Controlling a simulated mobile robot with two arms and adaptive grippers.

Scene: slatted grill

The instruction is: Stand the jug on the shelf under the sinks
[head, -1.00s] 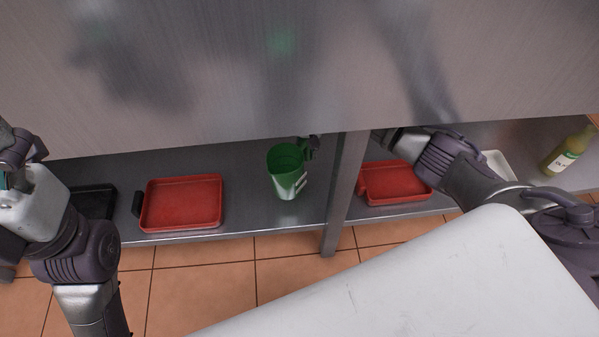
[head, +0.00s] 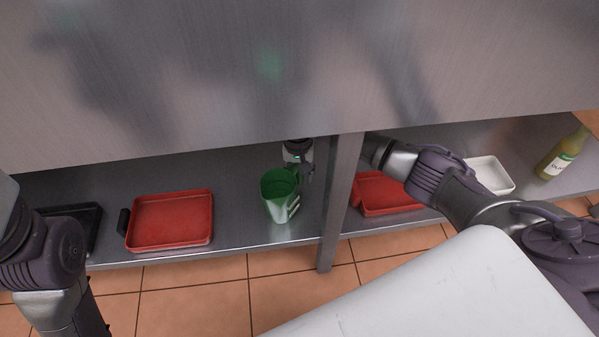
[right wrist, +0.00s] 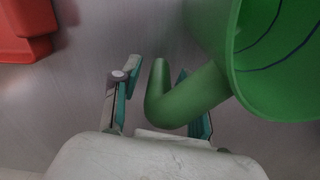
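The green jug (head: 279,196) stands upright on the metal shelf (head: 236,205), left of the shelf post, with its open top facing up. My right gripper (head: 303,172) is behind it at its handle side. In the right wrist view the curved green handle (right wrist: 188,99) lies between the two fingers (right wrist: 160,100). The fingers are spread, with a clear gap between the left finger and the handle. Contact at the right finger cannot be told. My left arm is at the left edge of the head view, with its fingers out of the picture.
A red tray (head: 171,220) and a black tray (head: 85,228) lie left of the jug. Right of the post (head: 341,200) are another red tray (head: 384,194), a white tray (head: 490,175) and a bottle (head: 563,155). A steel panel (head: 240,80) overhangs the shelf.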

